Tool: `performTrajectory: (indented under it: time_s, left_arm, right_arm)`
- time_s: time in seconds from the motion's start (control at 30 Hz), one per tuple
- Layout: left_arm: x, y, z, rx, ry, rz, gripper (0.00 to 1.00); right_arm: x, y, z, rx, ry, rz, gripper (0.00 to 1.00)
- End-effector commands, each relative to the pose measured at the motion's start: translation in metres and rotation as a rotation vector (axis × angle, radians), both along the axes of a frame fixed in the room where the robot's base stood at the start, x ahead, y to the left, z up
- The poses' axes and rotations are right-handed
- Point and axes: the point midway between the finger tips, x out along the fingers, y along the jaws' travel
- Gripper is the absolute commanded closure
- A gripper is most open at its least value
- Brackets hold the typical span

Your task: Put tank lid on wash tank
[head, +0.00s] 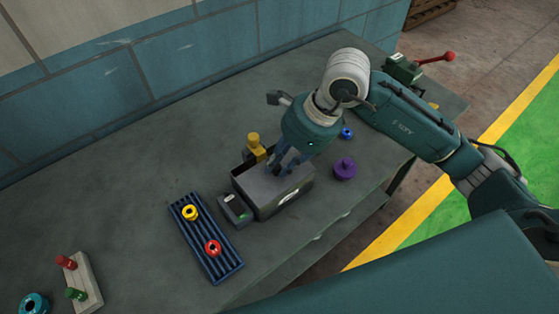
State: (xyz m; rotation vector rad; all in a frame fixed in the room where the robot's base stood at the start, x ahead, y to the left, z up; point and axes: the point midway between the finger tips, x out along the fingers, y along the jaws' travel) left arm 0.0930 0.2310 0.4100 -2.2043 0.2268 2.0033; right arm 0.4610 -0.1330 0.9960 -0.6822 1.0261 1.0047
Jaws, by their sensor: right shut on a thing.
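The wash tank (284,204) is a dark grey box with a white mark on its front, near the middle of the bench. The tank lid (263,187) looks like a flat grey plate at the tank's top. My right gripper (279,170) reaches down from above and is shut on the lid; its fingers hide the part they grip. The lid lies over the tank opening, but I cannot tell whether it is fully seated. My left gripper is not in view.
A yellow object (256,146) stands close behind the tank, and a small dark device (235,210) sits left of it. A purple knobbed part (345,169) and blue ring (347,133) lie right. A slotted blue rack (206,238) holds yellow and red spools.

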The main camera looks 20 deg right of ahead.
Motion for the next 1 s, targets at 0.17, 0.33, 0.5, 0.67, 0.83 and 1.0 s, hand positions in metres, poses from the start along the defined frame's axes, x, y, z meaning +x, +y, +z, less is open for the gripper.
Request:
performTrajectory:
  time_s: [0.17,0.33,0.5,0.67,0.83,1.0]
  left_arm:
    - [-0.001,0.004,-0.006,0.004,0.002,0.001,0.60]
    - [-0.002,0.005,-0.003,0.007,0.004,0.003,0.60]
    - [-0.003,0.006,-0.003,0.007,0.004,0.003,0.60]
    - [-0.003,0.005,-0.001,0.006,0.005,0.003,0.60]
    - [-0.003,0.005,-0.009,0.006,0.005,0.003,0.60]
    - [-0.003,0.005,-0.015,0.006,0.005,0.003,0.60]
  right_arm:
    - [0.000,0.000,-0.004,0.000,-0.001,0.000,1.00]
    - [0.000,0.000,-0.002,0.000,0.000,0.000,0.60]
    - [0.000,0.000,-0.002,0.000,0.000,0.000,0.60]
    - [0.000,-0.001,0.004,-0.001,-0.002,-0.001,0.60]
    - [-0.004,-0.012,0.030,-0.002,-0.008,-0.001,0.60]
    - [-0.010,-0.026,0.066,-0.001,-0.008,-0.002,0.60]
